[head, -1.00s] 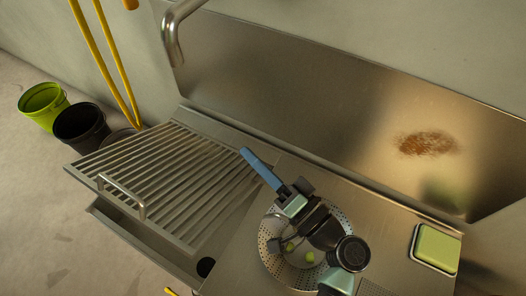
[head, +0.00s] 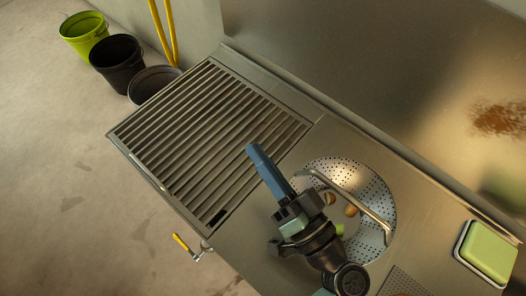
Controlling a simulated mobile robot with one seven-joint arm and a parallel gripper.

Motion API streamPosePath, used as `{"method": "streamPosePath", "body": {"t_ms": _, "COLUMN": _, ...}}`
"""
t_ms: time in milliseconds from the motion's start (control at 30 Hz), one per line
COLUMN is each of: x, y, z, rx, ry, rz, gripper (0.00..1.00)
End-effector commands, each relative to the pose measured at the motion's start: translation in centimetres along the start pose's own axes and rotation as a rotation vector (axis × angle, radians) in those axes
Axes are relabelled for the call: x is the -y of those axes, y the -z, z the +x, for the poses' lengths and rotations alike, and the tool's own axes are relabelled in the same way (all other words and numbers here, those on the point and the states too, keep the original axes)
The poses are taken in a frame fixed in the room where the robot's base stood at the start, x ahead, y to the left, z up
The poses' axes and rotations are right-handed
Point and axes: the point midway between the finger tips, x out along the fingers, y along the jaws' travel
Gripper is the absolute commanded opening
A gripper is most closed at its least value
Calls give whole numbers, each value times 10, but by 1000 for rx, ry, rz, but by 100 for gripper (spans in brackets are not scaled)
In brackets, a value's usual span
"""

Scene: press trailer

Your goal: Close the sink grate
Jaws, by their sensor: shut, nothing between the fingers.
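The sink grate (head: 208,132), a slatted metal panel, lies level over the sink in the left middle of the head view. Its edges look flush with the surrounding steel counter, and the basin beneath is hidden apart from dark gaps between the slats and a small dark slot at its near corner. My gripper (head: 254,151) is shut and empty, its blue fingers pointing up and left. In the picture the fingertips overlap the grate's right part; I cannot tell whether they touch it.
A perforated metal colander (head: 378,190) with food pieces sits right of my gripper, a curved metal bar (head: 350,197) across it. Buckets (head: 117,60) stand on the floor behind left. A yellow-handled valve (head: 183,244) sticks out below the counter.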

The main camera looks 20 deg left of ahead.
Motion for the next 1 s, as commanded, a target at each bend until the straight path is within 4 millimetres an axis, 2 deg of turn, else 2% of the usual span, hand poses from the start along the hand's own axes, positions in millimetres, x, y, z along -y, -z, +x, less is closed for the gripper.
{"method": "streamPosePath", "body": {"t_ms": 367, "x": 0, "y": 1, "z": -2, "rx": 0, "ry": -1, "rz": 1, "gripper": 0}}
{"method": "streamPosePath", "body": {"t_ms": 467, "x": 0, "y": 2, "z": -11, "rx": -1, "ry": -5, "rz": 2, "gripper": 0}}
{"method": "streamPosePath", "body": {"t_ms": 800, "x": 1, "y": 2, "z": -64, "rx": -2, "ry": -3, "rz": 2, "gripper": 0}}
{"method": "streamPosePath", "body": {"t_ms": 1000, "x": 0, "y": 0, "z": -75, "rx": -1, "ry": 0, "rz": 0, "gripper": 0}}
